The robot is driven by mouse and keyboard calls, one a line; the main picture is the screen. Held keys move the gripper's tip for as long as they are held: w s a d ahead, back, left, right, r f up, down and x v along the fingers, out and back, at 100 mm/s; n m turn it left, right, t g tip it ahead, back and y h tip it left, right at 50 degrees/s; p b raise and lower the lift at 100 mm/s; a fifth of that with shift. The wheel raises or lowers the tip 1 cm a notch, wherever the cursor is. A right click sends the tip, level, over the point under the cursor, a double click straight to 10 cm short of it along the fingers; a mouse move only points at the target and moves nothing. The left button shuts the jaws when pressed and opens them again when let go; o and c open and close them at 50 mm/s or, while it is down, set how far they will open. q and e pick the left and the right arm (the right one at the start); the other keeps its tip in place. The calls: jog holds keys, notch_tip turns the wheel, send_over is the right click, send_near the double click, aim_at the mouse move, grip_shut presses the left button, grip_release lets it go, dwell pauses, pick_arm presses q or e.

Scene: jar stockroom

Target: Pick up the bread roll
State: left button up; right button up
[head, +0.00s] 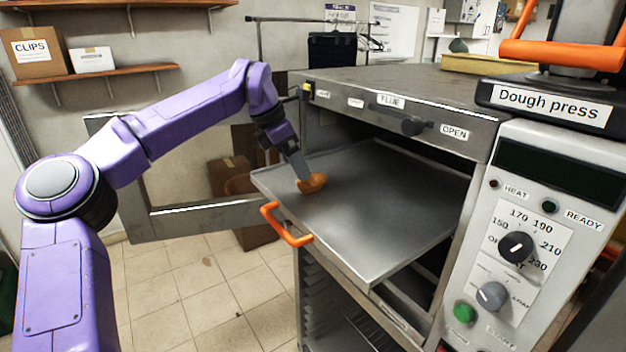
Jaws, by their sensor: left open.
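A small golden-brown bread roll (313,184) lies on a grey metal tray (385,215), near its left edge. The tray is pulled partly out of an oven and has an orange handle at its front left. My left gripper (303,174) points down at the roll, with its fingers right at or over it. The left gripper is open; a finger hides part of the roll, and I cannot tell whether it touches. My right gripper is not in view.
The oven door (205,216) stands open at the left, behind my left arm. A dough press (545,105) with knobs and an orange handle stands close at the right. The rest of the tray is bare. Shelves with boxes hang on the back wall.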

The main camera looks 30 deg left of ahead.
aim_at(312, 181)
pick_arm(q)
jog(key=w+f, duration=0.1)
jog(key=w+d+f+p, duration=0.1)
jog(key=f, duration=0.1)
jog(key=w+d+f+p, duration=0.1)
jog(key=shift+w+d+f, duration=0.15)
jog(key=shift+w, duration=0.1)
jog(key=shift+f, duration=0.2)
jog(key=shift+s, duration=0.15)
jog(key=c, duration=1.2)
